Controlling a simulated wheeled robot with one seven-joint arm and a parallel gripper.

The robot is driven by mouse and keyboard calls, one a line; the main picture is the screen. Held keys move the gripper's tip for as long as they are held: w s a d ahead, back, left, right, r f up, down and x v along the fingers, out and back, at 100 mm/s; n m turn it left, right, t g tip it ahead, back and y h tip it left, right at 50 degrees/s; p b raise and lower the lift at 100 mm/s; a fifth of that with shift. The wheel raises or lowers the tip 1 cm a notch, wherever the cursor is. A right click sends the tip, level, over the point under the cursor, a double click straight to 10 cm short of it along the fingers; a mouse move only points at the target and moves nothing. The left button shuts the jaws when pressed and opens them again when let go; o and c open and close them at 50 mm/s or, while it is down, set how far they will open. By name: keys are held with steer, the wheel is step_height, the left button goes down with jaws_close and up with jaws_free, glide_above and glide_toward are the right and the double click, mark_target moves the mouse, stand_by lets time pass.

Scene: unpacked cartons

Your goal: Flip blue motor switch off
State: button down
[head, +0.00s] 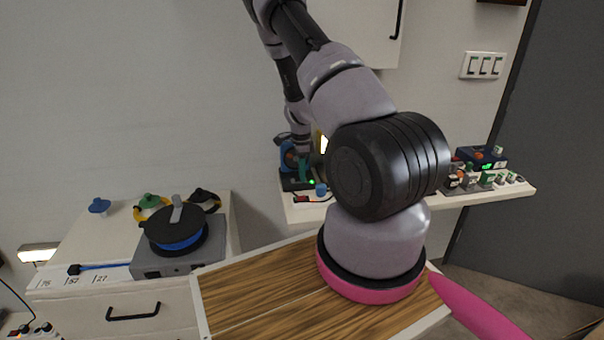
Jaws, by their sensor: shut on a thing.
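The blue motor (287,153) is on the left end of the white wall shelf, largely behind my arm. A dark base (293,184) under it carries a lit green light (312,182). My gripper (303,173) reaches down from above, close against the front of the motor and its base. It is small and dark here; its fingers are shut on the motor's switch, as far as I can tell. The switch itself is hidden, so its position cannot be read. A small blue knob (321,189) and a red rocker (301,199) are just in front.
My arm hides the middle of the shelf (480,203). Several small switches and a blue box (482,157) are on its right part. A white cabinet (85,249) with a blue cable reel (178,240) is at left. A wooden top (262,296) is in front.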

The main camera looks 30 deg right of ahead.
steer(key=shift+a+h, duration=0.25)
steer(key=shift+h, duration=0.25)
steer(key=shift+a+g+h, duration=0.1)
steer(key=shift+g+h, duration=0.3)
steer(key=shift+h, duration=0.4)
steer(key=shift+w, duration=0.1)
steer(key=c, duration=0.7)
jaws_free()
steer(key=shift+r, duration=0.1)
steer(key=v, duration=1)
steer(key=shift+a+r, duration=0.1)
steer(key=shift+r, duration=0.25)
